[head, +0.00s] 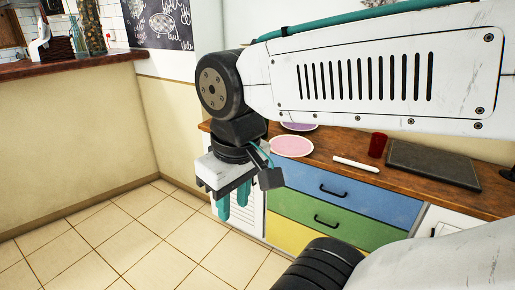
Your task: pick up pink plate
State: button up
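A round pink plate (291,146) lies flat on the wooden counter top, near its front edge, in the middle of the head view. My gripper (234,206) hangs fingers down in front of the counter, left of the plate and lower in the picture. Its two teal fingers are apart with a gap between them, and nothing shows between them. The gripper is not touching the plate. My arm reaches in from the right and covers part of the area behind the plate.
A purple plate (299,127) lies just behind the pink plate, partly hidden by my arm. A white stick-like object (356,163), a red cup (377,145) and a dark board (433,164) are to the right on the counter (325,155). Coloured drawers with handles are below.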

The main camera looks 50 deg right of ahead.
aim_at(288, 146)
jog(key=u, duration=0.3)
jog(key=i, duration=0.65)
jog(key=z, duration=0.55)
jog(key=i, duration=0.65)
jog(key=z, duration=0.8)
